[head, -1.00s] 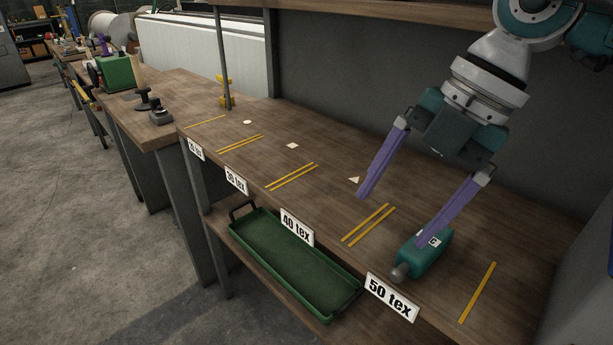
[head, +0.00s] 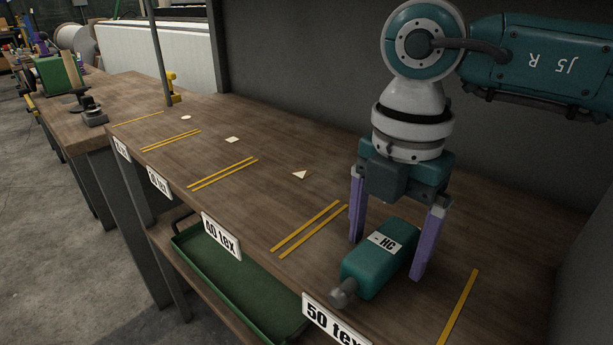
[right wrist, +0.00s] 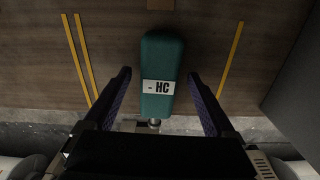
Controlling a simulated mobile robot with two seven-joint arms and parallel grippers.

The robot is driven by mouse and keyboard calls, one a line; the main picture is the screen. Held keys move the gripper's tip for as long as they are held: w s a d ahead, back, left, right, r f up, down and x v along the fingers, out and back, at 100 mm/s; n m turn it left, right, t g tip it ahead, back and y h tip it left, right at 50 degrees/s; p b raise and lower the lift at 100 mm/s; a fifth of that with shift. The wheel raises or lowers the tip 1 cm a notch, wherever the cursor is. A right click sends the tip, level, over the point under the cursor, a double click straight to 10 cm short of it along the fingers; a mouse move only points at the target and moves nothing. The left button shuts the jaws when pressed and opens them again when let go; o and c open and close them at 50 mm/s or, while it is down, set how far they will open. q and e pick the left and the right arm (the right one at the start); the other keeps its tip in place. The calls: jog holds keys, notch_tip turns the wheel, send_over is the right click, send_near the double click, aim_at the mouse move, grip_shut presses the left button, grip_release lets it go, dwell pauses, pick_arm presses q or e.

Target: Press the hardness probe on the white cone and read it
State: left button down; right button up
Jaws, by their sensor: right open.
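The hardness probe, a teal block labelled "- HC" with a grey tip (head: 372,268), lies on the wooden shelf above the "50 tex" sign. Its grey tip points toward the front edge. My right gripper (head: 386,258) is open, with its two purple fingers down on either side of the probe. In the right wrist view the probe (right wrist: 161,106) lies between the open fingers (right wrist: 158,100), with a gap on both sides. No white cone can be made out in these frames. My left gripper is not in view.
Yellow strips (head: 305,230) divide the wooden shelf (head: 260,215). Small white pieces, one a triangle (head: 301,175), lie farther left. A green tray (head: 235,290) sits below the front edge. A grey wall (head: 300,70) closes the back, and a thin post (head: 158,55) stands at left.

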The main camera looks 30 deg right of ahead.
jog(key=shift+a+f, duration=0.1)
jog(key=shift+f, duration=0.25)
jog(key=shift+a, duration=0.15)
jog(key=shift+c, duration=0.3)
grip_shut()
